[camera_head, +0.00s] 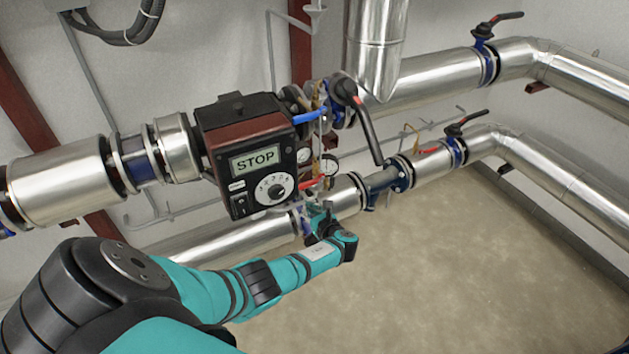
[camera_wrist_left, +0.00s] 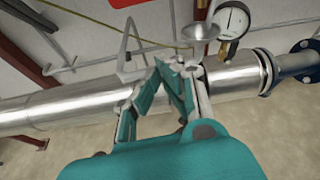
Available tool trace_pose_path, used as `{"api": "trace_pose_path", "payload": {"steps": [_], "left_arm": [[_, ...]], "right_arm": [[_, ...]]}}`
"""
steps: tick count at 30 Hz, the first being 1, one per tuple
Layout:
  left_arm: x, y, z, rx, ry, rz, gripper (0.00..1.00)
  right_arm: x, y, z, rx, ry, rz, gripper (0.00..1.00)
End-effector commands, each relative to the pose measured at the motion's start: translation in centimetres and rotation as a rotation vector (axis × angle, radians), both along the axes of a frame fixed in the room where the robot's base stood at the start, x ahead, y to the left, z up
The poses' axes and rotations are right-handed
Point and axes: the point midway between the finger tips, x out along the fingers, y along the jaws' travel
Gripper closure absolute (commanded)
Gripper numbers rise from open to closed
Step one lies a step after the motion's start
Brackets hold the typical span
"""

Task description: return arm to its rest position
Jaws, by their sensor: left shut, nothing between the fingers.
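My left arm (camera_head: 260,283), teal with black joints, reaches in from the lower left of the head view. My left gripper (camera_head: 320,212) is at its far end, just below the control box with the STOP display (camera_head: 255,160) and in front of the lower pipe. In the left wrist view the left gripper (camera_wrist_left: 172,64) has its fingertips together with nothing between them. Behind it runs the silver pipe (camera_wrist_left: 60,108). My right gripper is in neither view.
A pressure gauge (camera_wrist_left: 233,20) is close beyond the fingers. A red-handled valve (camera_head: 312,182) and a blue-handled valve (camera_head: 310,117) stick out beside the box. A long black lever (camera_head: 367,125) hangs to the right. The floor (camera_head: 440,270) at lower right is clear.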

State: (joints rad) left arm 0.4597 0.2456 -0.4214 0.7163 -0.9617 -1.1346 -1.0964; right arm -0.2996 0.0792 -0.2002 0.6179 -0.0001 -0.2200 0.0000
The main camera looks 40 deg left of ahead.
Motion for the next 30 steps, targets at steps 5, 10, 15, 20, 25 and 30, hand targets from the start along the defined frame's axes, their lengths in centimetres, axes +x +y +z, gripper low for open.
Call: {"api": "trace_pose_path", "payload": {"steps": [5,10,15,20,25,30], "left_arm": [[-1.2,-3.8,2.0,-0.006,-0.004,-0.007,1.0],[-2.2,-6.4,2.8,-0.006,-0.004,-0.006,1.0],[-2.8,-7.7,3.3,-0.005,-0.004,-0.005,1.0],[-2.9,-8.0,3.4,-0.004,-0.003,-0.005,1.0],[-3.4,-8.1,2.4,-0.027,-0.002,-0.003,1.0],[-7.1,-9.1,-4.5,-0.219,-0.002,0.021,1.0]], "right_arm": [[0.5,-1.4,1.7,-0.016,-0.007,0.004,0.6],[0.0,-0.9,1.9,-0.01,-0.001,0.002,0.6],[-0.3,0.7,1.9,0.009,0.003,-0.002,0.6],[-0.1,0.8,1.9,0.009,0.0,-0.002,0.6],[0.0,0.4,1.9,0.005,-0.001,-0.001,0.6],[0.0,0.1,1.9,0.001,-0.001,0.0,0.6]]}}
